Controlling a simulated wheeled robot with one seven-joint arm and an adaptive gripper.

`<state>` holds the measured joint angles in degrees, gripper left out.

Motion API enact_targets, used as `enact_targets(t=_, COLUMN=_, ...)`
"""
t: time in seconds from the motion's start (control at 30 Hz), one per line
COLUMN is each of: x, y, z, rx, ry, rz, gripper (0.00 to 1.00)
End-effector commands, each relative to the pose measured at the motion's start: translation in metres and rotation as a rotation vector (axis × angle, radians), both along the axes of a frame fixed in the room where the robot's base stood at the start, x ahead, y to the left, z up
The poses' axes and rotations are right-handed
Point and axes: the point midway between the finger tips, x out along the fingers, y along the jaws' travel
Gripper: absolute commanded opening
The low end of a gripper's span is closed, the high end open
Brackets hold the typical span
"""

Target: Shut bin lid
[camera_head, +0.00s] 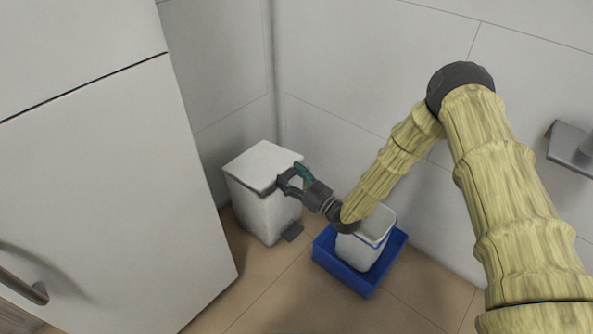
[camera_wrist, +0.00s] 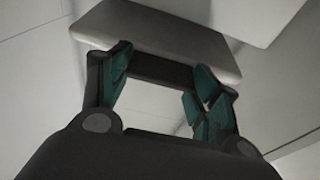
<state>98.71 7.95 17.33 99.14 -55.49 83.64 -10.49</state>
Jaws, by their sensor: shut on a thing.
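The white bin (camera_head: 262,208) stands upright on the floor in the corner. Its flat white lid (camera_head: 262,163) lies over the top and looks level or nearly so; I cannot tell whether a small gap remains under it. My gripper (camera_head: 289,178) is at the lid's right front edge, shut on it. In the wrist view the lid (camera_wrist: 155,38) spans beyond my green-padded fingers (camera_wrist: 160,80), which stand well apart. The exact contact is hard to see.
A white pail (camera_head: 358,250) stands in a blue tray (camera_head: 330,262) to the right, under my arm. A large white cabinet (camera_head: 100,190) stands close on the left. Tiled walls close off the back.

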Motion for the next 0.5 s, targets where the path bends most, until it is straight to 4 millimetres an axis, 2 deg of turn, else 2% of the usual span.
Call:
enact_targets(t=0.03, x=-0.003, y=0.001, z=-0.008, rx=-0.002, ry=0.005, rz=0.004, gripper=0.19)
enact_targets(t=0.13, x=-0.004, y=0.001, z=-0.013, rx=-0.003, ry=0.006, rz=0.005, gripper=0.19)
enact_targets(t=0.5, x=-0.005, y=0.001, z=-0.019, rx=-0.003, ry=0.007, rz=0.007, gripper=0.19)
